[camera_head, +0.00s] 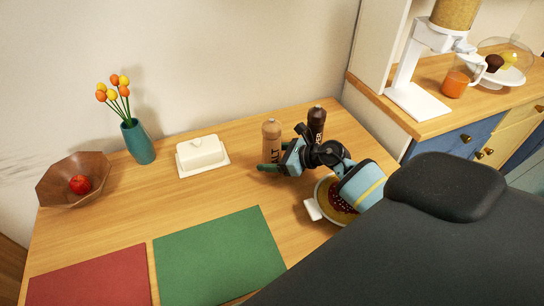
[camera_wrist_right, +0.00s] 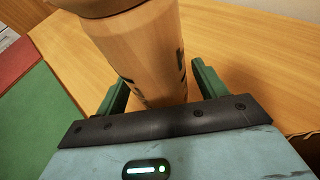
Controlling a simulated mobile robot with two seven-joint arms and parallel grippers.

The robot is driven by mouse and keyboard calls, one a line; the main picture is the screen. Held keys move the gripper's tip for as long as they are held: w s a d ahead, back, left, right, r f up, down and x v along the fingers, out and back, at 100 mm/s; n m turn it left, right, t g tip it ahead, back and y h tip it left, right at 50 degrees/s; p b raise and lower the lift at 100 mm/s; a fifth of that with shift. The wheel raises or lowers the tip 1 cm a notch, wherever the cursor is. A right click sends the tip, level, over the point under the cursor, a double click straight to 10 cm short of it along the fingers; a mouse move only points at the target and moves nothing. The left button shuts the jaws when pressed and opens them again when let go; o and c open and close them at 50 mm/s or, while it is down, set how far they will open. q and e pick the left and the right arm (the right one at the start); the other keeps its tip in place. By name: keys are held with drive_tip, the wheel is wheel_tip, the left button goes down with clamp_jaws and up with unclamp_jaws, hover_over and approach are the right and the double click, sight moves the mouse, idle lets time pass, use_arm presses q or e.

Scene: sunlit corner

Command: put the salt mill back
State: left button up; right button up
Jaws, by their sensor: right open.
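The salt mill (camera_head: 271,130) is light wood with dark lettering, of which "ALT" shows. It stands upright on the wooden table, left of a dark brown mill (camera_head: 317,118). My right gripper (camera_head: 272,160) is low at the salt mill, with its green fingers open. In the right wrist view the salt mill (camera_wrist_right: 143,50) stands between the two spread fingers; its lower end is partly hidden by the gripper body. I cannot tell whether either finger touches it. My left gripper is not in view.
A white butter dish (camera_head: 202,155) stands to the left. Beyond it are a teal vase (camera_head: 138,141) and a wooden bowl (camera_head: 62,196). A dish with food (camera_head: 325,200) lies under my right arm. A green mat (camera_head: 218,258) and a red mat (camera_head: 90,280) lie in front.

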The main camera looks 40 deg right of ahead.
drive_tip(key=shift+r, duration=0.15)
drive_tip(key=shift+s+d+r, duration=0.15)
drive_tip(key=shift+s+d, duration=0.05)
drive_tip(key=v, duration=1.1)
drive_tip(key=shift+s, duration=0.15)
drive_tip(key=shift+d, duration=0.1)
